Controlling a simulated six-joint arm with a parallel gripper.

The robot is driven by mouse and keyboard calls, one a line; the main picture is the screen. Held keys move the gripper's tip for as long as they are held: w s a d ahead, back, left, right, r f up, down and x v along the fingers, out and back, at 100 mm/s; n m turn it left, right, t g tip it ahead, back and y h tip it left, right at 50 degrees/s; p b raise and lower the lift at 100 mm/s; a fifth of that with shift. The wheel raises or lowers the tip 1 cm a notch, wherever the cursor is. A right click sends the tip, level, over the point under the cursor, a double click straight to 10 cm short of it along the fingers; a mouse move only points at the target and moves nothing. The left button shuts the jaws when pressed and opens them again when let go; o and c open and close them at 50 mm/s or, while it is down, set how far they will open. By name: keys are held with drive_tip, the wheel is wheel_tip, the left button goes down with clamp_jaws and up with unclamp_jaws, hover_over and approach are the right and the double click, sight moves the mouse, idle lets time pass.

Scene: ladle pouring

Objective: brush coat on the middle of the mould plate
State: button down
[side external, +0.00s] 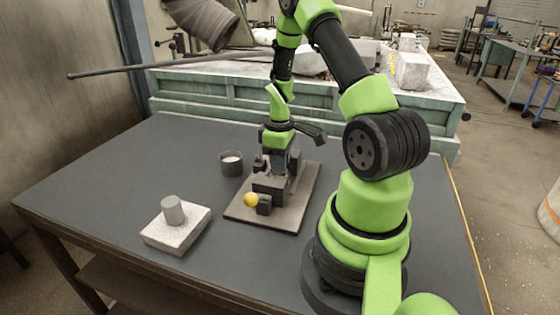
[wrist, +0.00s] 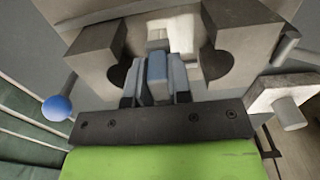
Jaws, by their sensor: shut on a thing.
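My gripper (side external: 274,170) points down among the dark mould blocks (side external: 270,189) on the brownish mould plate (side external: 240,212). In the wrist view my gripper (wrist: 155,95) is shut on a narrow bluish piece, which looks like the brush handle (wrist: 157,72). The brush's far end is mostly hidden, so I cannot tell whether it touches the plate. Notched mould blocks stand left (wrist: 97,52) and right (wrist: 238,40) of the fingers. A pale patch (wrist: 182,32) shows between them. A dark pot (side external: 231,168) with white contents stands just left of the plate.
A pale slab (side external: 160,235) bearing a grey cylinder (side external: 173,210) stands front left. The left part of the dark table (side external: 110,180) is clear.

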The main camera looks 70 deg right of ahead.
drive_tip(key=shift+a+r, duration=0.5)
drive_tip(key=shift+r, duration=0.35)
wheel_tip(320, 180, up, 10)
idle(0.4)
drive_tip(key=w+a, duration=0.3)
drive_tip(key=a, duration=0.7)
drive_tip(key=w+a+r, duration=0.1)
drive_tip(key=w+a, duration=0.2)
drive_tip(key=a, duration=0.7)
drive_tip(key=shift+w+a, duration=0.3)
drive_tip(key=shift+w, duration=0.1)
